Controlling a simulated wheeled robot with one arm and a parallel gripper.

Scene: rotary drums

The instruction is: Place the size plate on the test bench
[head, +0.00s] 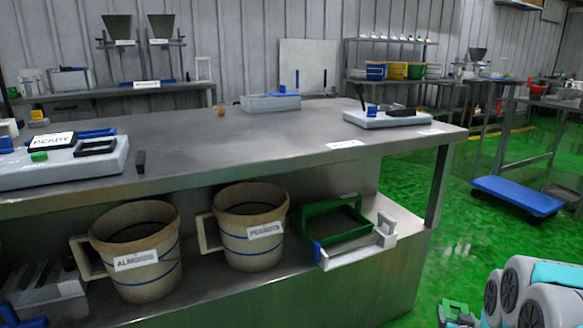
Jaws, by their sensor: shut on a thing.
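My arm's white and teal links fill the bottom right corner. At their left, my gripper (462,318) shows only in part at the bottom edge, by a small green piece (452,307) with dark gaps. Most of that piece is cut off, and I cannot tell for sure that it is the size plate. A large grey metal bench (250,140) stands ahead, apart from my gripper. I cannot tell whether it is the test bench. On its lower shelf lie a green frame (312,209) and a white frame (350,256) with a blue part.
A device with a READY sign (52,140) sits at the bench's left; two more devices (270,102) (386,118) sit farther back. Two labelled buckets (135,280) (250,250) stand on the shelf. A blue cart (518,193) is at right. The bench's middle is mostly clear.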

